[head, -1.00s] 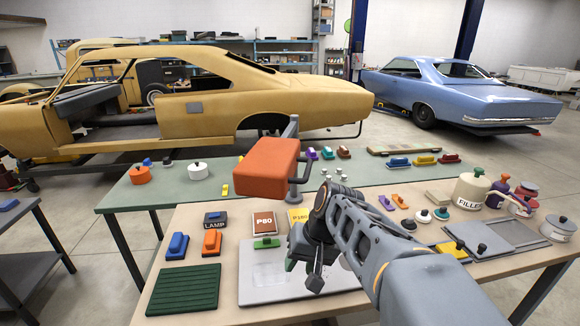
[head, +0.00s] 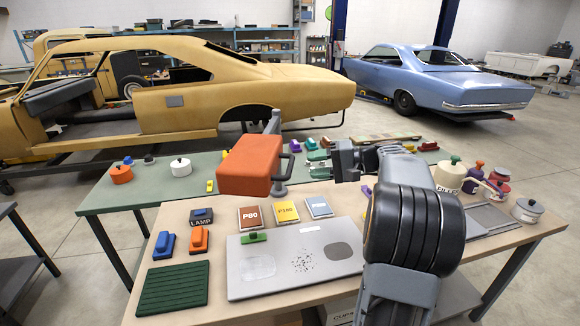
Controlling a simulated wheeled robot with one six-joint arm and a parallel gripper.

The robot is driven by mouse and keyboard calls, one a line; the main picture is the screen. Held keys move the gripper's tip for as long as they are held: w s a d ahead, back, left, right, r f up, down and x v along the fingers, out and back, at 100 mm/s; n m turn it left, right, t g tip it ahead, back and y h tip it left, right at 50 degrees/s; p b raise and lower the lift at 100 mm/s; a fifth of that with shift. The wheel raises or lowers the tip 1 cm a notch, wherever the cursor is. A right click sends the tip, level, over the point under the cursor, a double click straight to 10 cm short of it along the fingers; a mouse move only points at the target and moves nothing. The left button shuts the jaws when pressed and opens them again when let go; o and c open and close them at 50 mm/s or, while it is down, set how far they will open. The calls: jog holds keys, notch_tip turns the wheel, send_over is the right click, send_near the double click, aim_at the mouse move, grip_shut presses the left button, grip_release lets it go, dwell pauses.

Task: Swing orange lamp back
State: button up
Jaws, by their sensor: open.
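The orange lamp (head: 248,165) is a box-shaped head on a grey upright bracket (head: 274,125) at the back of the near bench. A dark handle (head: 291,166) stands out from its right side. My gripper (head: 316,161) is open, just right of the handle, and points left toward it. My arm reaches in from the lower right and hides part of the bench.
A grey panel (head: 245,286) with a green block lies on the near bench (head: 150,222). Sandpaper packs, blue and orange blocks and a green ribbed mat (head: 173,288) lie left. Pots and a filler can (head: 449,178) stand right. A green-topped bench (head: 140,195) stands behind.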

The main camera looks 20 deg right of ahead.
aim_at(290, 166)
jog(key=p+x, duration=0.1)
jog(key=x, duration=0.6)
jog(key=shift+w+a, duration=0.1)
jog(key=shift+a, duration=0.05)
grip_shut()
dwell(0.4)
